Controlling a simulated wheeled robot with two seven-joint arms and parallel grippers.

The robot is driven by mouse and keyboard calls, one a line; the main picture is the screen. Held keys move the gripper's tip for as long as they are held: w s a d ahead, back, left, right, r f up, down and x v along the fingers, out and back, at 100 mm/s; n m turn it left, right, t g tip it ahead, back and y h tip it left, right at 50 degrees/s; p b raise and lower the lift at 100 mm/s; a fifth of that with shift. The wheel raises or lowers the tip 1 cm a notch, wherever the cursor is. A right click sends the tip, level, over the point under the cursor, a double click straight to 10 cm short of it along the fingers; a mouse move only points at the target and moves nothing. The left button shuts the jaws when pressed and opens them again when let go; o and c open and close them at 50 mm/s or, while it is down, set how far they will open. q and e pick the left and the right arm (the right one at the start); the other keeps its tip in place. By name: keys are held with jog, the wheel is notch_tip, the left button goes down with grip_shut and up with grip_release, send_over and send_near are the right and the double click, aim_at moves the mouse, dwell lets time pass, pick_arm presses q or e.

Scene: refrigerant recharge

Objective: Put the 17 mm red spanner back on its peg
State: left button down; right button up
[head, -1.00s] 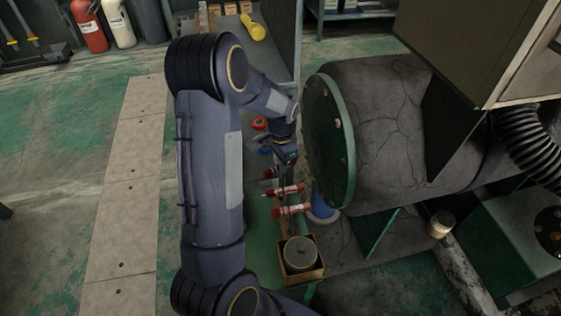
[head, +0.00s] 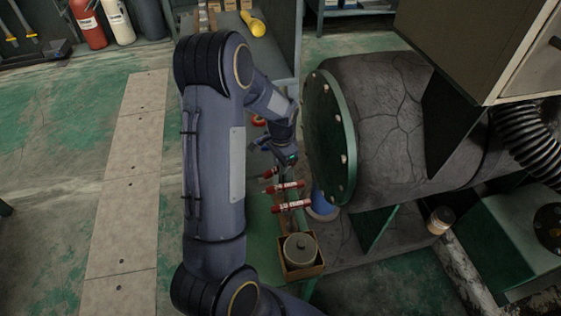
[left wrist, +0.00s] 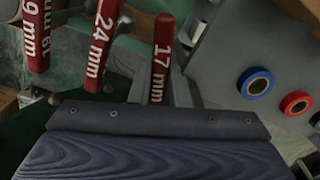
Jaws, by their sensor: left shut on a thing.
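The 17 mm red spanner (left wrist: 161,60) shows its white-lettered handle in the left wrist view, between the jaws of my left gripper (left wrist: 160,92). In the head view its small red end (head: 270,173) shows just below my left gripper (head: 277,157), which is shut on it. The 24 mm spanner (left wrist: 102,45) and 19 mm spanner (left wrist: 37,35) are to its left in the wrist view; they also show as red handles (head: 285,187) and (head: 292,206) in the head view. The peg for the 17 mm spanner cannot be made out. My right gripper is not in view.
A large dark tank with a green flange (head: 330,138) stands close right of the gripper. A box with a round grey can (head: 300,250) is below. Red (left wrist: 296,103) and blue (left wrist: 256,82) rings are on the grey surface at right in the wrist view.

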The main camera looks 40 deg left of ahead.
pick_arm(q)
jog(key=shift+f, duration=0.15)
jog(key=c, duration=1.3)
grip_release()
notch_tip(320, 180, up, 8)
jog(key=shift+f+p, duration=0.1)
jog(key=shift+p, duration=0.8)
jog(key=s+d+r+n+t+h, duration=0.2)
jog(key=s+d+r+n+t, duration=0.1)
jog(key=s+d+r, duration=0.65)
jog(key=s+d+r+n+t+h, duration=0.2)
jog(key=s+d+r+n+t, duration=0.15)
jog(key=s+d, duration=0.55)
jog(key=shift+m+g, duration=0.45)
jog(key=r+p, duration=0.6)
jog(key=s+a+r+p, duration=0.1)
jog(key=r+p, duration=0.4)
jog(key=r, duration=0.1)
jog(key=s+r+p, duration=0.1)
jog(key=r+p, duration=0.5)
jog(key=shift+s+a+r+p, duration=0.15)
jog(key=shift+s+a+p, duration=0.1)
jog(key=shift+a+p, duration=0.15)
